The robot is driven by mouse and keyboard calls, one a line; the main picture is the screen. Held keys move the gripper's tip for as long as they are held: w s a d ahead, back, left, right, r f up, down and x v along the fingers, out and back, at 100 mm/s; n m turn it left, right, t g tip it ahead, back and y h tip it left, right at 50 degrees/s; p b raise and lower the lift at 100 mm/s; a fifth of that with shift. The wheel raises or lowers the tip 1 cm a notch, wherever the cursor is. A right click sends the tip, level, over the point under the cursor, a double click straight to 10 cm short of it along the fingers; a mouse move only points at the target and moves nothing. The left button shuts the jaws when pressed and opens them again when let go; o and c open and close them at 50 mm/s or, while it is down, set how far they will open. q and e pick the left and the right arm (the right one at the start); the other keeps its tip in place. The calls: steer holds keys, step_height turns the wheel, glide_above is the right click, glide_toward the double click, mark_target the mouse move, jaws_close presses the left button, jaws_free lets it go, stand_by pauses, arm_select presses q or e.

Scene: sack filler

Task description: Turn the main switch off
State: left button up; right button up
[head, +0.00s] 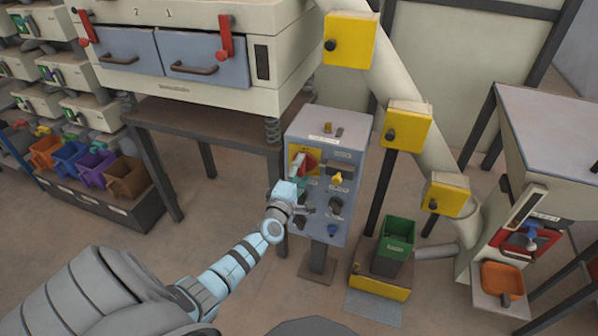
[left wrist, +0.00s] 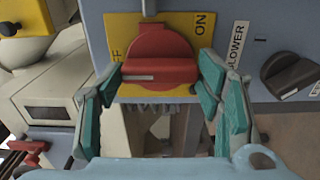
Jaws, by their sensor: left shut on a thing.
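The main switch is a red rotary knob (head: 310,162) on a yellow plate at the upper left of the grey control panel (head: 318,225). In the left wrist view the knob (left wrist: 160,58) fills the upper middle, on its yellow plate (left wrist: 197,60) with "ON" at the upper right and a partly covered "FF" at the left. A white mark on the knob points left. My left gripper (head: 299,165) is at the knob; its teal fingers (left wrist: 163,88) are closed around the knob's two sides. My right gripper is not in view.
A dark knob labelled "BLOWER" (left wrist: 290,75) is close right of the switch. Other knobs, including a yellow one (head: 337,179), sit on the panel. A green bin (head: 397,236) stands right of it, and an oven-like cabinet (head: 190,55) stands behind left.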

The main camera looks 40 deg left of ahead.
arm_select(q)
steer(key=shift+f, duration=0.1)
stand_by(0.4)
steer(key=o, duration=1.2)
steer(key=shift+c, duration=0.2)
steer(key=v, duration=1.2)
